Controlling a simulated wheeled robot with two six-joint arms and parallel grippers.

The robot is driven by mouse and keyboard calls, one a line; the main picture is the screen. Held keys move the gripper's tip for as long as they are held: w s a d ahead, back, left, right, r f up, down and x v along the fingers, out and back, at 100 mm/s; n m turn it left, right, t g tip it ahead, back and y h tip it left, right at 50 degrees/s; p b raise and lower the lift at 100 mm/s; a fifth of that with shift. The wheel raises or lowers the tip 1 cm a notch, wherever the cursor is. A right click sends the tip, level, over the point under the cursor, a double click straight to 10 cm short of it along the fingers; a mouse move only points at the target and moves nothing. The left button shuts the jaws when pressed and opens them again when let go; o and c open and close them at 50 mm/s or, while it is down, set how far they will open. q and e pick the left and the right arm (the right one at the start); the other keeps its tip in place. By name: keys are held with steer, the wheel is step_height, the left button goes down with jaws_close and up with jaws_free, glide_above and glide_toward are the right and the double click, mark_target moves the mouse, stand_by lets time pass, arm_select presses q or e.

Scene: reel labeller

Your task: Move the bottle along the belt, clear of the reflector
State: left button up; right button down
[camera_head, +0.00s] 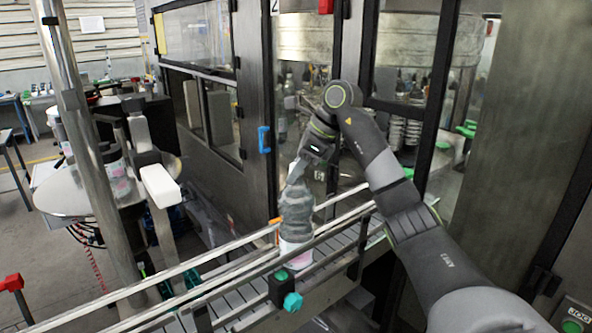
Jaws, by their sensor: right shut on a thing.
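A grey, ribbed bottle (296,212) with a pale label low on its body stands upright on the conveyor belt (233,299), between the guide rails. My right gripper (297,178) reaches down from the upper right and is shut on the top of the bottle. Its fingertips are small and partly hidden against the bottle. A small orange piece (274,221) shows just left of the bottle at the far rail; I cannot tell whether it is the reflector. My left gripper is not in view.
A black box with a teal knob (292,301) sits on the near rail, in front of the bottle. The glazed machine cabinet (254,100) stands close behind the belt. The belt is bare to the lower left. A round table (70,193) stands at the left.

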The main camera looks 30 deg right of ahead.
steer(key=shift+w+d+r, duration=0.1)
steer(key=shift+r, duration=0.1)
steer(key=shift+d+r, duration=0.1)
steer(key=shift+r, duration=0.05)
stand_by(0.3)
steer(key=shift+r, duration=0.1)
